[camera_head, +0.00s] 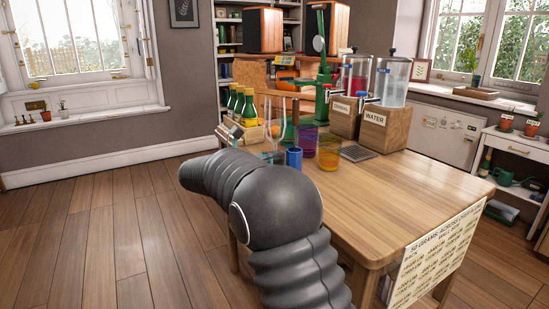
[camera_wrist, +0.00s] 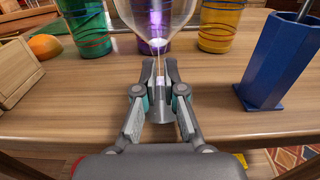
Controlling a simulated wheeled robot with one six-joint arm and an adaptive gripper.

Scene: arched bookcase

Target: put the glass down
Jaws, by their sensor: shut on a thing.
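In the wrist view, my gripper (camera_wrist: 159,74) is shut on the stem of a clear stemmed glass (camera_wrist: 152,12). The bowl rises above the fingertips and out of the top of the picture. The glass looks upright, over or at the front edge of the wooden table (camera_wrist: 235,122). I cannot tell whether its foot touches the table. In the head view, a clear glass (camera_head: 272,143) shows just beyond my arm above the table (camera_head: 385,195); my arm hides the gripper there.
Green (camera_wrist: 84,25), purple (camera_wrist: 154,40) and yellow (camera_wrist: 218,22) tumblers stand behind the glass. A blue holder (camera_wrist: 280,62) stands right, an orange fruit (camera_wrist: 46,46) and wooden box (camera_wrist: 18,72) left. Dispensers (camera_head: 392,82) stand at the back. The table's near right is clear.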

